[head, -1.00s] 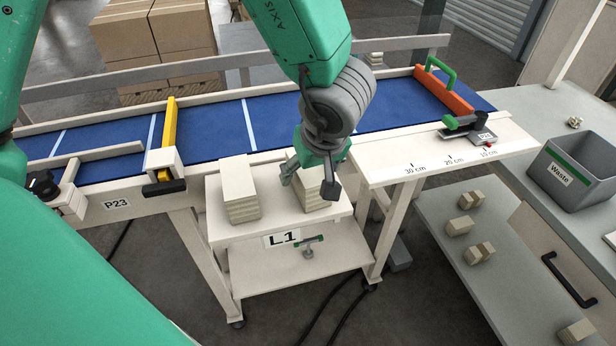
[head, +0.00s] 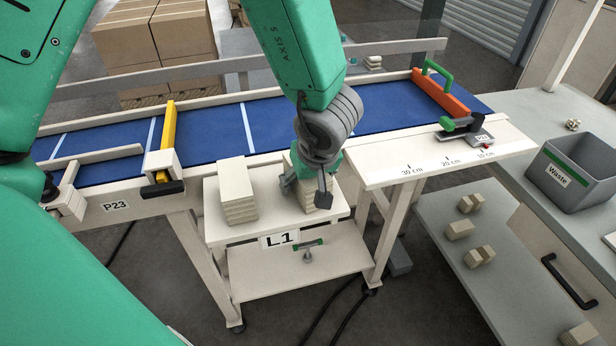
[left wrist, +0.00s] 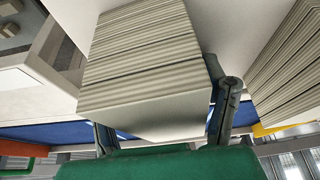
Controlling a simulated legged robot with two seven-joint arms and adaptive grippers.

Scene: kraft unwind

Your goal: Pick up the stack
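A stack of thin pale kraft sheets or cards (head: 308,199) sits on the right half of the white L1 stand (head: 283,223). My left gripper (head: 306,190) is down at this stack, one finger on either side. In the left wrist view the stack (left wrist: 150,65) fills the middle, between the dark fingers of the gripper (left wrist: 162,128). The fingers look spread around it; contact on both sides is not clear. A second similar stack (head: 238,190) stands to the left on the stand. My right gripper is not in view.
The blue conveyor (head: 200,131) with a yellow bar (head: 168,138) runs behind the stand. A white ruler ledge (head: 440,160) is close on the right. A grey waste bin (head: 575,172) and small loose blocks (head: 460,229) are further right.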

